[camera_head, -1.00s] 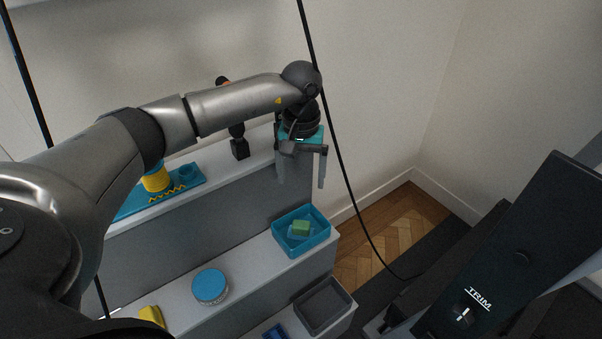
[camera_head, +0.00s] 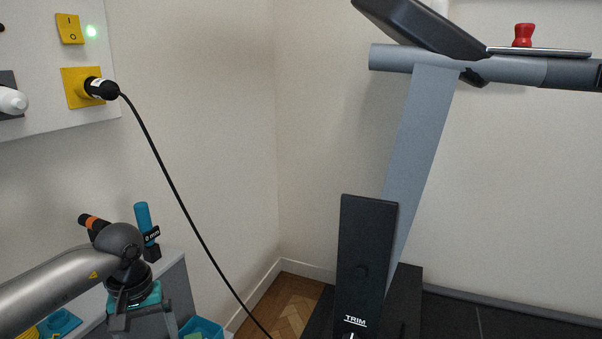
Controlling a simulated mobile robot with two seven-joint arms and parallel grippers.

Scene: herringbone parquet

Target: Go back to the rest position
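My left gripper (camera_head: 145,328) is at the lower left, at the end of my grey arm that comes in from the left. Its two fingers are spread apart, and no object shows between them. The fingertips are partly cut off by the bottom edge. It is above the front of a grey shelf unit (camera_head: 176,285). My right gripper is not in view.
Behind the gripper stand a teal-handled tool (camera_head: 143,217) and an orange-and-black tool (camera_head: 93,221). A teal bin (camera_head: 205,326) is below right. A black cable (camera_head: 178,190) hangs from a yellow socket (camera_head: 76,88). A treadmill-like machine (camera_head: 366,255) stands right.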

